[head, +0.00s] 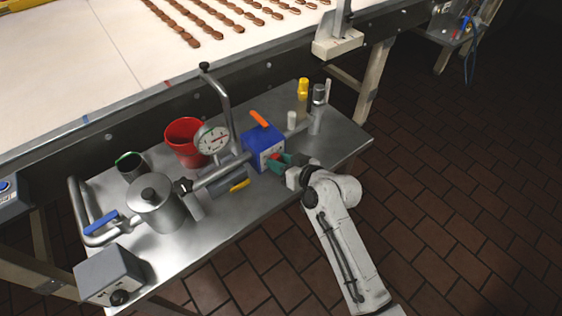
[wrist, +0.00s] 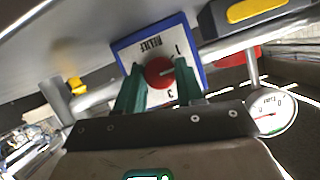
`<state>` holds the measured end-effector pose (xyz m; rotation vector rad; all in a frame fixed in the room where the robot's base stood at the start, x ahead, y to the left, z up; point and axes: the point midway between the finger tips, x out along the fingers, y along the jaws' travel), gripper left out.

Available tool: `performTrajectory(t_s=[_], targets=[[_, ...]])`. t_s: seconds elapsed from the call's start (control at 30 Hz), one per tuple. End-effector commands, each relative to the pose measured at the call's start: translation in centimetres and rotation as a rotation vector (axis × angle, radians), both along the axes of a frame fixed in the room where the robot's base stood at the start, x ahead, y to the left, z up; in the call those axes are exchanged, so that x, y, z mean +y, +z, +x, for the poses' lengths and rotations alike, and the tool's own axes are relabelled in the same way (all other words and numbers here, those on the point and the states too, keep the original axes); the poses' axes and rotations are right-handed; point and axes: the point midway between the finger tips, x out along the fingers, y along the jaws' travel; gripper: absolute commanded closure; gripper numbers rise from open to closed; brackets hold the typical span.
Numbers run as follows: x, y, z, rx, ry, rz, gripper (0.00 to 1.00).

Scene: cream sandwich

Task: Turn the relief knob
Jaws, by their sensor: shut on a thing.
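The relief knob (wrist: 159,72) is a round red knob on a white plate (wrist: 150,47) that reads RELIEF upside down in the wrist view. The plate has a blue border and shows the figures 1 and 3. The plate is on the front of a blue box (head: 262,147) on the metal shelf. My gripper (wrist: 160,77) has green fingers, one on each side of the knob, and is shut on it. In the head view, my gripper (head: 281,160) reaches the box from the right and hides most of the knob.
An orange lever (head: 259,118) tops the box. A pressure gauge (head: 213,138), a red cup (head: 185,143) and a lidded metal pot (head: 155,207) stand to its left. Upright fittings (head: 318,108) stand close on its right. The shelf's front right (head: 338,155) is bare.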

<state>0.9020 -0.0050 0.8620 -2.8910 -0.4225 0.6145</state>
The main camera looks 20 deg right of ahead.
Motion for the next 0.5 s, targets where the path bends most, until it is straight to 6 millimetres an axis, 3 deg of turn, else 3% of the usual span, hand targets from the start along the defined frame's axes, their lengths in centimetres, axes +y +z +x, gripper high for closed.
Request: performTrajectory(t_s=[0.5], targets=[[-0.27, -0.31, 0.05, 0.071, -0.001, 0.283, 0.93]])
